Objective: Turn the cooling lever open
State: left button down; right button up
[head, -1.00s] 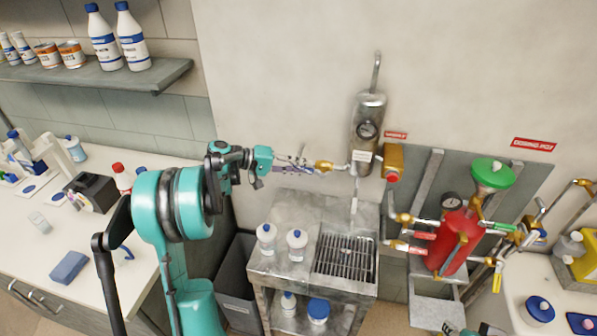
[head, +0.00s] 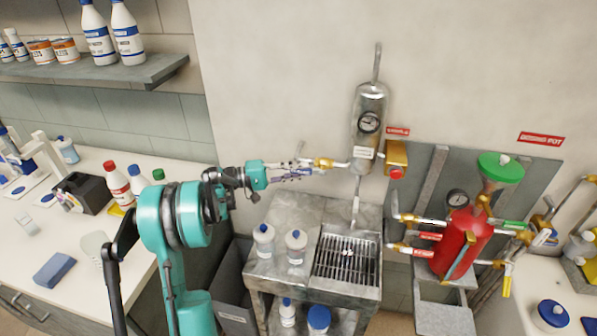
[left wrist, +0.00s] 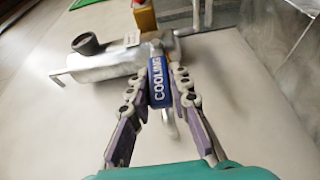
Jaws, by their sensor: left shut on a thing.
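The cooling lever (left wrist: 157,82) has a blue grip lettered COOLING and shows in the left wrist view. My left gripper (left wrist: 160,86) is shut on it, with a purple-and-grey finger along each side. In the head view my left gripper (head: 298,173) is at the left end of the brass valve (head: 325,163), beside the steel cylinder (head: 369,103). The fingers mostly hide the lever there. The cylinder also shows in the left wrist view (left wrist: 105,69). My right gripper is not in view.
A steel stand (head: 272,218) with white bottles and a drain grate (head: 347,255) is below the valve. A red vessel (head: 460,238) with a green funnel stands at the right. A yellow box (head: 396,155) is right of the cylinder. The wall above is clear.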

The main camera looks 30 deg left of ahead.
pick_arm(q)
jog(key=c, duration=1.4)
grip_release()
jog(key=shift+o, duration=0.2)
jog(key=v, duration=1.2)
jog(key=shift+d, duration=0.1)
jog(key=s+d+g+y, duration=0.2)
jog(key=d+g+y, duration=0.25)
jog(key=d, duration=1.35)
jog(key=s+d+f+m+y, duration=0.2)
jog(key=s+y, duration=0.1)
jog(key=s, duration=0.3)
jog(key=s+d+f+m+y, duration=0.2)
jog(key=s+y, duration=0.2)
jog(key=s, duration=0.2)
jog(key=s+d+f+m+t+y, duration=0.1)
jog(key=s+d+f+m+y, duration=0.1)
jog(key=s, duration=0.5)
jog(key=shift+d+f+m+y, duration=0.2)
jog(key=shift+f+m+y, duration=0.3)
jog(key=shift+m+y, duration=0.15)
